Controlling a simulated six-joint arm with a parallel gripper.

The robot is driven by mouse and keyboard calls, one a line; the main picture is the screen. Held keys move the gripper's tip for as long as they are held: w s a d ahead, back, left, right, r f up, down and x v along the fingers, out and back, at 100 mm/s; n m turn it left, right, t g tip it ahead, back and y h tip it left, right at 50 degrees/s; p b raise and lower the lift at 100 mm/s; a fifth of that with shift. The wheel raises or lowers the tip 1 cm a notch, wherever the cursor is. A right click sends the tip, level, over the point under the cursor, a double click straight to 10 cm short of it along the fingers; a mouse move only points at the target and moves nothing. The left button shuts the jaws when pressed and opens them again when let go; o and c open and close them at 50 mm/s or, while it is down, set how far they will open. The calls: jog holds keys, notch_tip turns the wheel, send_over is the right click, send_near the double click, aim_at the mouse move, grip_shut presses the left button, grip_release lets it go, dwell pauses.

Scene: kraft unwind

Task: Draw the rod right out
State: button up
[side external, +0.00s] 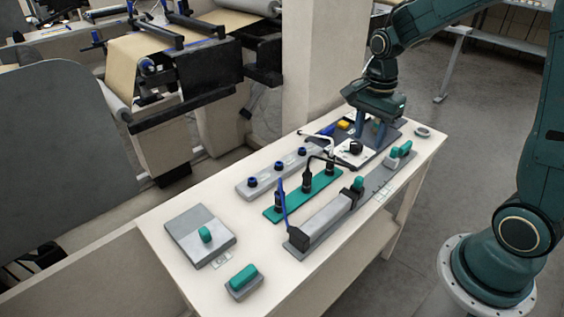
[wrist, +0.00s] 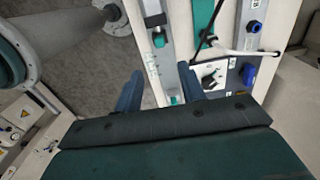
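A long grey cylinder body (side external: 325,217) lies on a grey base plate (side external: 376,178), with a black block at its near end. A teal tab (side external: 357,184) stands at its far end and shows in the wrist view (wrist: 158,40). Further along the plate is a grey bracket with a teal piece (side external: 405,148), partly visible in the wrist view (wrist: 173,100). I cannot make out a bare rod between these parts. My gripper (side external: 370,126) is above the table's far end, fingers pointing down. In the wrist view its fingers (wrist: 160,88) are wide apart, with nothing held between them.
A teal strip (side external: 303,195) with black fittings and a grey strip (side external: 280,172) with blue-topped fittings lie beside the cylinder. A white panel with a black knob (side external: 356,148) is near my gripper. A grey box (side external: 200,236) and a teal-topped block (side external: 242,281) occupy the near end.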

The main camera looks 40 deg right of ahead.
aim_at(360, 178)
jog(key=shift+f, duration=6.85)
grip_shut()
